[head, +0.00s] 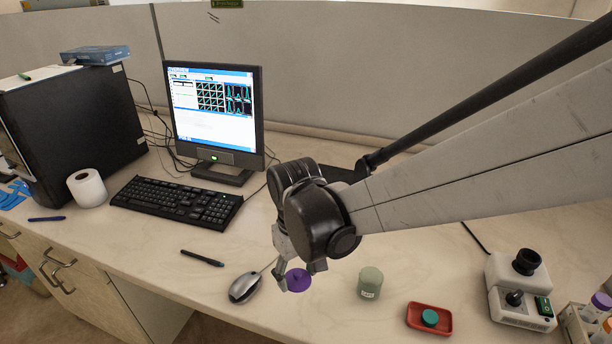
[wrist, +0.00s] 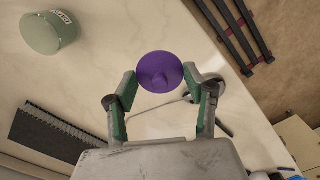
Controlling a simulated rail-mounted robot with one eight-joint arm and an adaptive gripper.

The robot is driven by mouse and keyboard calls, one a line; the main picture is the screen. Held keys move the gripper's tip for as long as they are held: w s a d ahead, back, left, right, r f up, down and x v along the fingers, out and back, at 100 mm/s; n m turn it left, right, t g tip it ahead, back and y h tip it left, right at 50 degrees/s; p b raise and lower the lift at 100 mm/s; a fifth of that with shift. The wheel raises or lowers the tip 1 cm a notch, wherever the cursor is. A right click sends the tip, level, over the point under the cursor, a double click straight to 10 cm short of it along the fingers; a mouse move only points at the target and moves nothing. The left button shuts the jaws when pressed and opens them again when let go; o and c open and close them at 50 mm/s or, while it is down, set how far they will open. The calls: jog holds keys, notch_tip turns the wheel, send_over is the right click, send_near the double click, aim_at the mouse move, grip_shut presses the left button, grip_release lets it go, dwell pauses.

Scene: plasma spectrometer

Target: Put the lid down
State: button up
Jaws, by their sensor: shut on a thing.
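The gap between lid and desk is hard to judge. A pale green labelled jar (head: 370,284) stands upright to the right of the lid, apart from it; the jar also shows at the upper left in the wrist view (wrist: 42,36).
A mouse (head: 244,287) lies just left of my gripper, with a pen (head: 202,258) and keyboard (head: 176,202) farther left. A red tray (head: 413,321) holding a small teal lid (head: 430,317) and a white device (head: 520,312) stand right. Bare desk lies around the jar.

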send_over(318, 284)
notch_tip(318, 284, down, 4)
jog(key=shift+f, duration=2.25)
jog(key=shift+f, duration=0.15)
jog(key=o, duration=0.8)
notch_tip(318, 284, up, 12)
jog(key=s+d+r+m+t, duration=0.2)
jog(key=s+d+r, duration=0.1)
jog(key=s+d, duration=0.1)
jog(key=s+d+r+m+t, duration=0.2)
jog(key=s+d+r, duration=0.1)
jog(key=s+d, duration=0.2)
jog(key=s+d+r+m+t, duration=0.2)
jog(key=s+d+r+t, duration=0.1)
jog(key=s+d, duration=0.2)
jog(key=shift+d+r, duration=0.35)
jog(key=shift+r, duration=0.05)
